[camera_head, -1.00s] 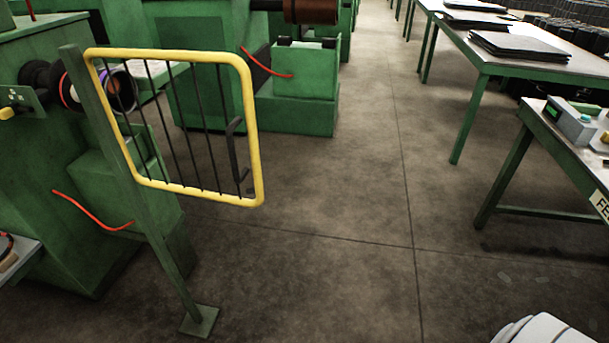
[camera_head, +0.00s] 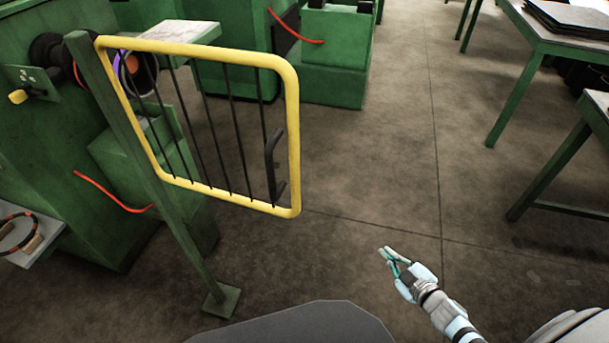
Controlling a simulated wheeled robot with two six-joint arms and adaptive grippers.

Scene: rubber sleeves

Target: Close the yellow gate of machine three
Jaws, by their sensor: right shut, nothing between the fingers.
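The yellow gate (camera_head: 293,140) hangs from a green post (camera_head: 150,170) and stands swung out to the right, away from the green machine (camera_head: 50,140) behind it. It has dark vertical bars and a black handle (camera_head: 271,165) near its free right edge. My right gripper (camera_head: 388,253) is shut and empty, in front of the gate, low and to the right of its lower right corner. It is apart from the gate and the handle. My left gripper is not in view.
A green machine block (camera_head: 335,50) stands behind the gate. Green-legged tables (camera_head: 545,45) line the right side. A small shelf with a ringed cable (camera_head: 25,240) is at the left. The floor (camera_head: 370,160) right of the gate is clear.

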